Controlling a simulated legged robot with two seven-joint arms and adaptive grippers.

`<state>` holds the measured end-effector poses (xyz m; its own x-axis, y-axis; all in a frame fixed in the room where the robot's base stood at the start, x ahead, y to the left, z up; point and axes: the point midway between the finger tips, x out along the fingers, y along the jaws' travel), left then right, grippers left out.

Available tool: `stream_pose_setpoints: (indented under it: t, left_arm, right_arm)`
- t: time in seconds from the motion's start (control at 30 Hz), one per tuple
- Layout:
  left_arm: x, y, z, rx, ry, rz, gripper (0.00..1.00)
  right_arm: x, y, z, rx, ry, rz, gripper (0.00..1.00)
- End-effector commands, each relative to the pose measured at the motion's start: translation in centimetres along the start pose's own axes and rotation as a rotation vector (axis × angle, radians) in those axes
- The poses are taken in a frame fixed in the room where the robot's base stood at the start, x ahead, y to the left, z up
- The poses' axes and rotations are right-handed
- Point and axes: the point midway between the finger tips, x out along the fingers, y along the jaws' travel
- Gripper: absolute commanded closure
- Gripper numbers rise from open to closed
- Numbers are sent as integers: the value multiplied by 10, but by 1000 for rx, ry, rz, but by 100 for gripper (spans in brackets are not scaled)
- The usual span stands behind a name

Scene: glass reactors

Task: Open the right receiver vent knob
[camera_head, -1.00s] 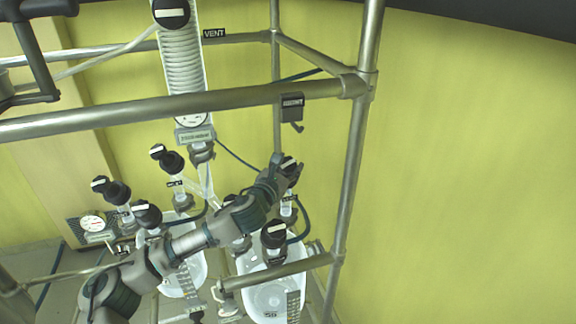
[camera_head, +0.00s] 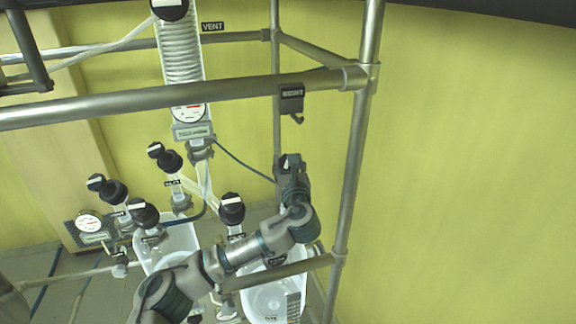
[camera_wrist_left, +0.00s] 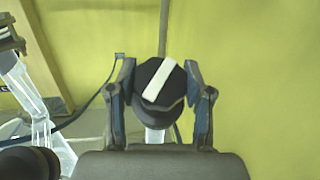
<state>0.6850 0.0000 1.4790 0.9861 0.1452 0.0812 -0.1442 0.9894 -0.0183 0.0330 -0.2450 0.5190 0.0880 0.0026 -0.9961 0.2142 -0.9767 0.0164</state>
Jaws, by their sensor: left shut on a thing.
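A black vent knob (camera_wrist_left: 160,86) with a white bar across its face sits between the two fingers of my left gripper (camera_wrist_left: 160,96) in the left wrist view. The bar is slanted, its top leaning right. The gripper is shut on the knob. In the head view my left gripper (camera_head: 290,166) is above the right receiver flask (camera_head: 268,299) and hides most of the knob. My forearm covers part of this flask. My right gripper is not in view.
Other black knobs stand to the left, one (camera_head: 232,207) close beside my forearm. A horizontal metal rail (camera_head: 200,100) crosses above, and an upright post (camera_head: 358,150) stands right of the gripper. A dark hose (camera_head: 243,163) runs left of the gripper. The yellow wall lies behind.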

Motion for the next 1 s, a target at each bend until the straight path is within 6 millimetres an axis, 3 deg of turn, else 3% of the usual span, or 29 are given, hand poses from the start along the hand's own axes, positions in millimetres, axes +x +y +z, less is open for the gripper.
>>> stream_pose_setpoints:
  t: [0.4,1.0]
  left_arm:
    - [0,-1,2,-111,-1,233,84]
    - [0,-1,2,-142,-3,294,84]
  right_arm:
    - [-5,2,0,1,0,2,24]
    - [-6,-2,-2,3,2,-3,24]
